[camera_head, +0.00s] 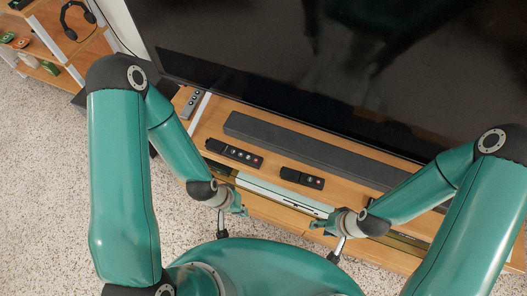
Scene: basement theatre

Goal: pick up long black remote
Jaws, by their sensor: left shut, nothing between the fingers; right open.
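A long black remote (235,153) with several buttons lies on the wooden TV stand, left of the middle. A shorter black remote (302,179) lies to its right, nearer the front edge. My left gripper (238,208) is shut and empty, in front of the stand and below the long remote in the picture, apart from it. My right gripper (319,226) is open and empty, below and right of the shorter remote in the picture. The fingers are small in this view. Neither gripper visibly touches a remote.
A grey remote (191,104) lies at the stand's left end. A long dark soundbar (310,150) lies behind the black remotes, under a large TV (300,60). A white and green flat item (284,194) shows below the stand's front edge. Speckled floor (50,150) is clear at left.

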